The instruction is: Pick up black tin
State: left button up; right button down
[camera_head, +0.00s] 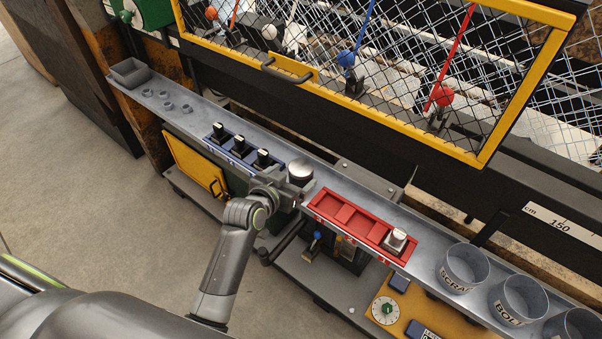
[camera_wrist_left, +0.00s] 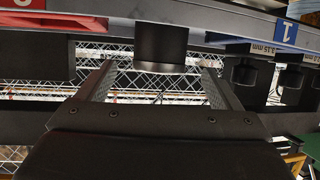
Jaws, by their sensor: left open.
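The black tin (camera_head: 300,169) is a short dark cylinder with a greyish top. It stands upright on the grey shelf between the blue rack and the red tray. My left gripper (camera_head: 294,187) is at its near side, with open jaws. In the left wrist view, which shows the scene upside down, the tin (camera_wrist_left: 161,46) sits centred between the tips of my left gripper (camera_wrist_left: 160,72). Gaps show on both sides of it, and I cannot tell how deep between the fingers it is. My right gripper is not in view.
The blue rack (camera_head: 226,155) with black-knobbed pieces is left of the tin. The red tray (camera_head: 318,214), with a silver piece (camera_head: 395,241) in its right end, is close on the right. Grey cups, including the scrap cup (camera_head: 465,268), stand farther right. A yellow-framed mesh guard (camera_head: 230,53) rises behind.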

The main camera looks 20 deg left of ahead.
aim_at(301, 170)
pick_arm(q)
jog(key=shift+p+x, duration=0.3)
jog(key=shift+x, duration=2.4)
jog(key=shift+c, duration=0.3)
jog(key=shift+r, duration=0.1)
jog(key=c, duration=1.1)
